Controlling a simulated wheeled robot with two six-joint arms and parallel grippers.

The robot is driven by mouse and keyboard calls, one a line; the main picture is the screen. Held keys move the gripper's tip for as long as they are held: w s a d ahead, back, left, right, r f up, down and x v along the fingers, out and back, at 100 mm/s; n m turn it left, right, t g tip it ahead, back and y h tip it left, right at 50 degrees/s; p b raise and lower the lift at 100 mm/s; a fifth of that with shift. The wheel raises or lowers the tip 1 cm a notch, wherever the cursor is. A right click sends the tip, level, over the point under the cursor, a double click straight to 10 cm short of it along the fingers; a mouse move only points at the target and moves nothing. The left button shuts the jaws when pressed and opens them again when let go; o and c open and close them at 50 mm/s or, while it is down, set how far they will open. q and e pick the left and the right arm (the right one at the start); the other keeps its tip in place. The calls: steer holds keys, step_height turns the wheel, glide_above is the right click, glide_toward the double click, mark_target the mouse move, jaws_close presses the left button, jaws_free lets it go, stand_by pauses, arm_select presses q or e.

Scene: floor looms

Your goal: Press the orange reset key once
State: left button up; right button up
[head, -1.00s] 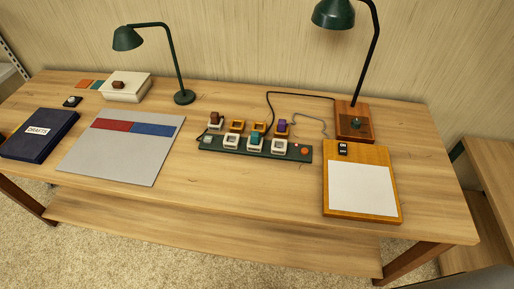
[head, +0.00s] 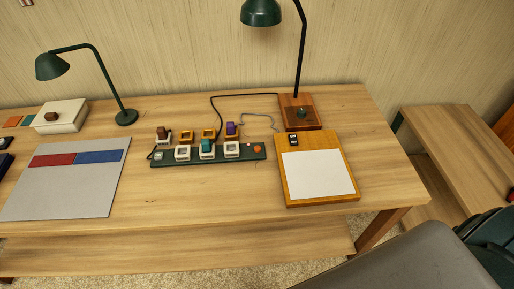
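The orange reset key (head: 257,148) is a small round orange button at the right end of a dark green strip (head: 215,157) on the wooden table. White square frames stand along the strip, one with a teal block (head: 207,147) in it. Behind the strip are two orange frames (head: 209,134), a brown-topped piece (head: 162,133) at left and a purple-topped piece (head: 231,129) at right. Nothing covers the orange key. Neither of my grippers shows in the head view.
A wooden board with a white sheet (head: 318,172) lies right of the strip. A lamp on a wooden base (head: 301,113) stands behind it, with a cable running to the strip. A green lamp (head: 126,117) and a grey board (head: 70,185) are at left. The table in front of the strip is clear.

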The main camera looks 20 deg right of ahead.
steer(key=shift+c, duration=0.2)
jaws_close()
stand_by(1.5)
